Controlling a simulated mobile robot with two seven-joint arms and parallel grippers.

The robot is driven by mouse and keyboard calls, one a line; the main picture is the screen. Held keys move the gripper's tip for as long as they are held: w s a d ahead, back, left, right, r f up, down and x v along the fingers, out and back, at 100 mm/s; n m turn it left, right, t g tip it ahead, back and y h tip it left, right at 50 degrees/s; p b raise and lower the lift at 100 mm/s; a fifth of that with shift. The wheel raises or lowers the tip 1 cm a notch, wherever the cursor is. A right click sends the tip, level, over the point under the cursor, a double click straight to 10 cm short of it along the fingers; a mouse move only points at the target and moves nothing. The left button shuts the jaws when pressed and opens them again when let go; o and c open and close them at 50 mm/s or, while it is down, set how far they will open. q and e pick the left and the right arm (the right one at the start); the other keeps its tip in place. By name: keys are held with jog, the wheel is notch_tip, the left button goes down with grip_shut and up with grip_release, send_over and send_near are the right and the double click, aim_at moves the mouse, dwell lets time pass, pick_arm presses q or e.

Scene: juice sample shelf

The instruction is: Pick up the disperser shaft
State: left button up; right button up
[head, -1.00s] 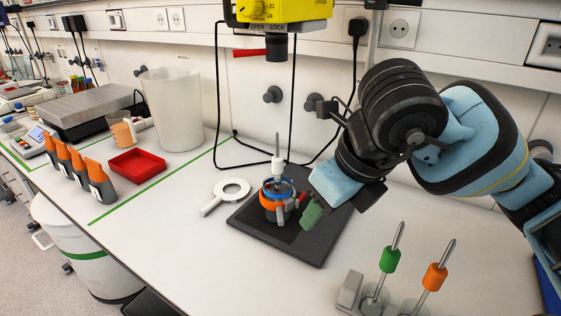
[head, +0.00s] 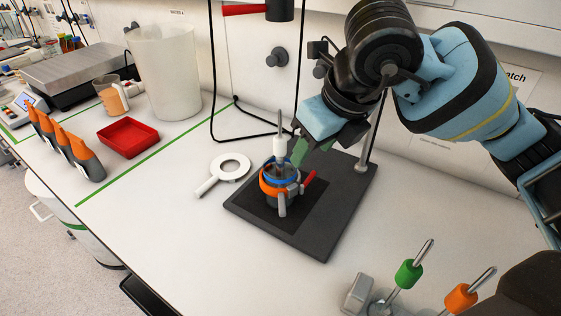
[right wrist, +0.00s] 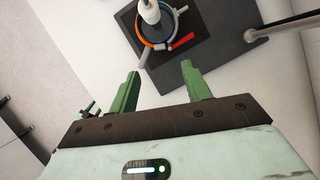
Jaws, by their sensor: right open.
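A thin metal disperser shaft with a white collar (head: 279,148) stands upright in a vessel held by an orange and blue ring clamp (head: 270,187) with a red handle. In the right wrist view the white collar (right wrist: 150,12) shows at the top, ahead of the fingers. My right gripper (head: 299,150) has green fingers and is just right of the collar in the head view. In the right wrist view the gripper (right wrist: 160,78) is open, with nothing between its fingers. The shaft's lower end is hidden in the vessel. My left gripper is not in view.
The clamp sits over a black stand plate (head: 326,222) with a metal rod (head: 369,140). A green-collared shaft (head: 408,273) and an orange-collared shaft (head: 461,297) stand at front right. A white ring tool (head: 205,186) and red tray (head: 128,138) lie left.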

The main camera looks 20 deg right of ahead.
aim_at(281, 122)
jog(key=shift+w+a, duration=0.25)
jog(key=shift+w, duration=0.45)
jog(key=shift+w+a, duration=0.25)
jog(key=shift+w, duration=0.5)
jog(key=shift+w+a, duration=0.25)
jog(key=shift+w, duration=0.45)
jog(key=w, duration=0.2)
jog(key=w+a, duration=0.1)
jog(key=shift+w+a+p, duration=0.2)
jog(key=shift+w+p, duration=0.1)
jog(key=shift+w, duration=0.1)
jog(key=shift+x, duration=1.5)
grip_shut()
